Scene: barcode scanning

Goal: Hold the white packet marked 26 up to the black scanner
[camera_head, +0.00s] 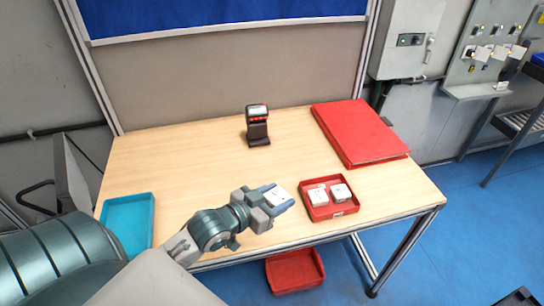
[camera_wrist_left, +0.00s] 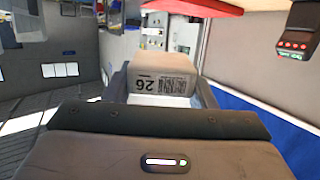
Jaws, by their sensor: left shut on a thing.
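My left gripper (camera_head: 277,199) is shut on a white packet (camera_head: 279,195), held above the front of the table, just left of the red tray. In the left wrist view the packet (camera_wrist_left: 163,76) sits between the fingers, with a barcode and the number 26 upside down on the face towards the camera. The black scanner (camera_head: 257,126) stands upright at the back middle of the table, apart from the packet. It also shows at the top right of the left wrist view (camera_wrist_left: 297,38). My right gripper is not in view.
A small red tray (camera_head: 332,213) with two white packets (camera_head: 329,194) stands at the front right. A large red folder (camera_head: 359,132) lies behind it. A blue tray (camera_head: 127,221) is at the left edge. The wooden table (camera_head: 195,163) is clear between blue tray and scanner.

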